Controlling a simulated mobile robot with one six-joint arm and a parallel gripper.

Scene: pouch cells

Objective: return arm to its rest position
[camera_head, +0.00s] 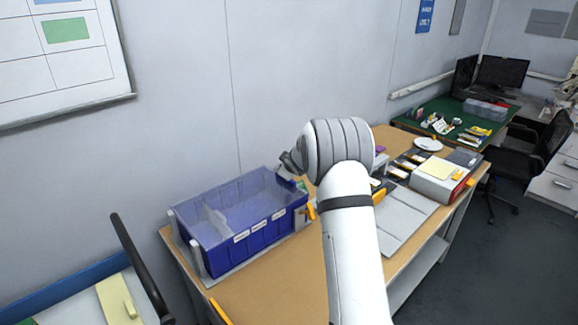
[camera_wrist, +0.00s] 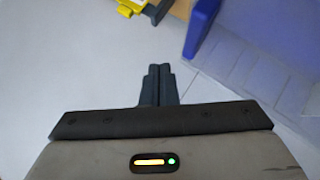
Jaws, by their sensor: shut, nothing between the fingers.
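My arm, white with a grey ribbed joint, reaches up over the wooden table (camera_head: 262,296) in the head view and hides part of it. My gripper shows in the wrist view (camera_wrist: 158,84), its two dark fingers together with nothing between them. In the head view the gripper's fingers are hidden or too small to make out. A blue bin (camera_head: 270,232) stands on the table to the left of the arm. The bin's blue wall also shows at the upper right of the wrist view (camera_wrist: 200,28).
Right of my arm lie a light panel (camera_head: 402,222), a white and red box (camera_head: 437,183) and a white round dish (camera_head: 428,144). A green-topped desk (camera_head: 465,112) and a black chair (camera_head: 535,150) stand farther right. A wall closes the back. A dark handle (camera_head: 138,265) rises at lower left.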

